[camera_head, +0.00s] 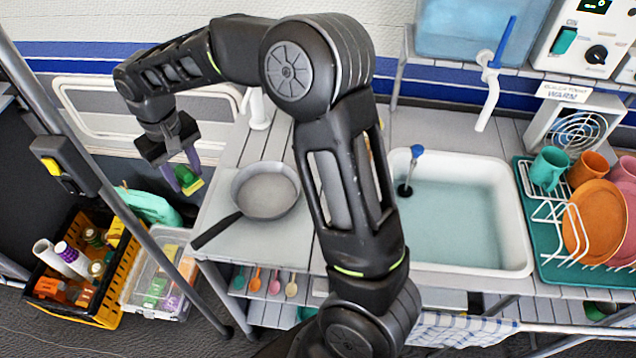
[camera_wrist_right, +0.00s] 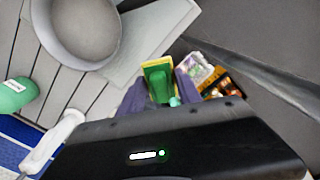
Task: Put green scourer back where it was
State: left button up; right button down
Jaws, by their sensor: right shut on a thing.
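The green scourer (camera_head: 189,186), green with a yellow side, is held between the purple-grey fingers of my right gripper (camera_head: 181,172). The gripper is shut on it and holds it in the air just past the left end of the counter. In the right wrist view the scourer (camera_wrist_right: 159,82) sits between both fingers, with its yellow face and green part showing. A clear plastic box (camera_head: 136,299) with green, yellow and pink items stands low on the left, below the gripper. My left gripper is not in view.
A grey frying pan (camera_head: 268,188) lies on the counter right of the gripper. A yellow-black crate (camera_head: 108,313) of bottles stands left of the clear box. A teal item (camera_head: 150,206) lies behind the box. A slanted metal pole (camera_head: 150,245) passes in front. The sink (camera_head: 470,257) is further right.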

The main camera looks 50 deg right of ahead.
aim_at(183, 171)
notch_tip(183, 171, up, 4)
jog(key=shift+r+p, duration=0.2)
jog(key=shift+p, duration=0.55)
notch_tip(183, 171, down, 6)
jog(key=b, duration=0.3)
jog(key=shift+f, duration=0.65)
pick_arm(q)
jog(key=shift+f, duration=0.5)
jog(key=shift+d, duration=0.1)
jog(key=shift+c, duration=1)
pick_arm(e)
jog(key=shift+d, duration=0.1)
